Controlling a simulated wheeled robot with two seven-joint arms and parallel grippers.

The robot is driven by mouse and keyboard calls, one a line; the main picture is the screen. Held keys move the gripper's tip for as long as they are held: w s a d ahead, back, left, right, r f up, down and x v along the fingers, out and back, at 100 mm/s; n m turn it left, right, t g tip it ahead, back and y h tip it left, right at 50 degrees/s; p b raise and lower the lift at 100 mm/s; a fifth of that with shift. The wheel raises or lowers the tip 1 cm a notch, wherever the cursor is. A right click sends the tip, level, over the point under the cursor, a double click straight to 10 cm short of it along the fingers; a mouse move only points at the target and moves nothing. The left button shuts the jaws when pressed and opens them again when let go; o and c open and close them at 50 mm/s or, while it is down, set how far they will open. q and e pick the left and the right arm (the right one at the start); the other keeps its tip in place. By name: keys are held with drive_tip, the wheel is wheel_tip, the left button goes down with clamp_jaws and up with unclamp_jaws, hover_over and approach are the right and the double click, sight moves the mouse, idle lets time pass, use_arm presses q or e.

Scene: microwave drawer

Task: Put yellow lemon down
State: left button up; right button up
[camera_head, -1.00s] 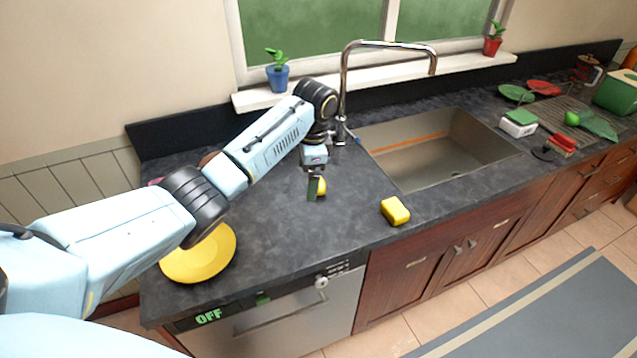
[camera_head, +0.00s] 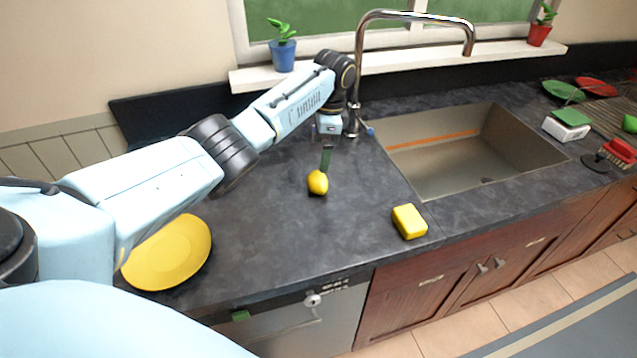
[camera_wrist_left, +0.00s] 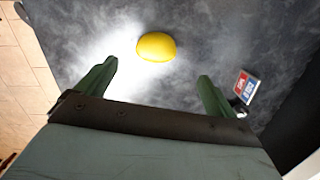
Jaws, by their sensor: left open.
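The yellow lemon (camera_head: 318,182) lies on the dark countertop (camera_head: 270,225), left of the sink. My left gripper (camera_head: 327,155) is just behind the lemon in the head view, its green fingers apart from it. In the left wrist view the lemon (camera_wrist_left: 156,46) lies on the counter beyond the two spread fingertips (camera_wrist_left: 158,72), with nothing between the fingers. My right gripper is not in view.
A yellow sponge (camera_head: 409,221) lies near the counter's front edge by the sink (camera_head: 470,150). A yellow plate (camera_head: 170,252) is at the left, partly behind my arm. The faucet (camera_head: 359,70) stands close to my gripper. The counter's middle is clear.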

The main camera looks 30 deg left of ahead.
sight(318, 175)
use_arm(q)
wheel_tip(318, 175, down, 4)
drive_tip(key=shift+a+r, duration=0.1)
drive_tip(key=shift+s+a+f, duration=0.1)
drive_tip(key=shift+s+f, duration=0.05)
drive_tip(key=shift+f, duration=0.75)
drive_tip(key=shift+s+f, duration=0.2)
drive_tip(key=shift+f, duration=0.65)
drive_tip(key=shift+s+a+f, duration=0.1)
drive_tip(key=shift+s+f, duration=0.05)
drive_tip(key=shift+f, duration=0.75)
drive_tip(key=shift+c, duration=0.2)
drive_tip(key=shift+r, duration=0.1)
drive_tip(key=c, duration=1.1)
